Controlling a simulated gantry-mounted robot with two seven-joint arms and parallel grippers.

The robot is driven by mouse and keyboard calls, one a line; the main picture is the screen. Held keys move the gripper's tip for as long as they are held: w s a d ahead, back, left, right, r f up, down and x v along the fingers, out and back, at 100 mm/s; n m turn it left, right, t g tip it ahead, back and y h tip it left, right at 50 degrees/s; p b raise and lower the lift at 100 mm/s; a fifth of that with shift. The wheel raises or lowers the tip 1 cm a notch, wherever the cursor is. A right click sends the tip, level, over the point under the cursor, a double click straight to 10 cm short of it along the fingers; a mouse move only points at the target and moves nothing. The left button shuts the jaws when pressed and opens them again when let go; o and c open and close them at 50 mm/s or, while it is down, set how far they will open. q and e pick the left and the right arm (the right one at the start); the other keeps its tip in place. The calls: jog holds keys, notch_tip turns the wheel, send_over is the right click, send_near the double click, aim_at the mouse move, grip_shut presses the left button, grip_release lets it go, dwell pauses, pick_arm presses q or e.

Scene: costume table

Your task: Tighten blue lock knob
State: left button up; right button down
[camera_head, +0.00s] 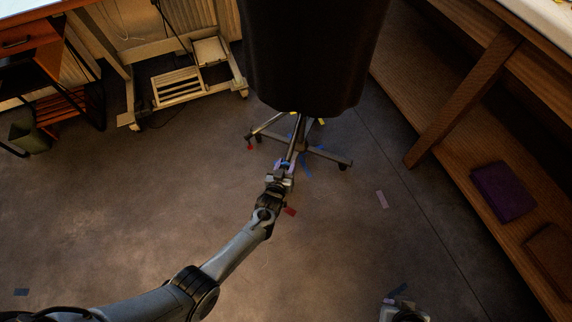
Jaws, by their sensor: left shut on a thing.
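A dark dress form (312,50) stands on a metal stand with splayed legs (328,155) on the floor. My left gripper (285,164) reaches up from the lower left to the base of this stand, under the form. It is shut on a small blue part there, which appears to be the blue lock knob (284,162); the fingers hide most of it. My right gripper (396,302) shows only in part at the bottom edge, well away from the stand, and its jaws are not clear.
A wooden shelf unit (440,105) with a purple box (503,191) runs along the right. A wheeled rack (180,85) stands at the back left, beside a dark desk (30,40). Coloured scraps lie on the otherwise open floor.

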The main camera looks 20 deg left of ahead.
pick_arm(q)
jog(key=m+y, duration=0.1)
jog(key=m, duration=0.2)
jog(key=m+y+b, duration=0.1)
jog(key=m, duration=0.2)
jog(key=shift+d+m+y, duration=0.1)
jog(key=shift+m+y, duration=0.2)
jog(key=shift+y, duration=0.1)
jog(key=m+y+b, duration=0.1)
jog(key=m+b, duration=0.1)
jog(key=m, duration=0.2)
jog(key=shift+y+b, duration=0.3)
jog(key=shift+m+t+y+b, duration=0.3)
jog(key=shift+m+t+b, duration=0.45)
jog(key=shift+m, duration=1.15)
jog(key=o, duration=0.9)
jog(key=shift+o, duration=0.2)
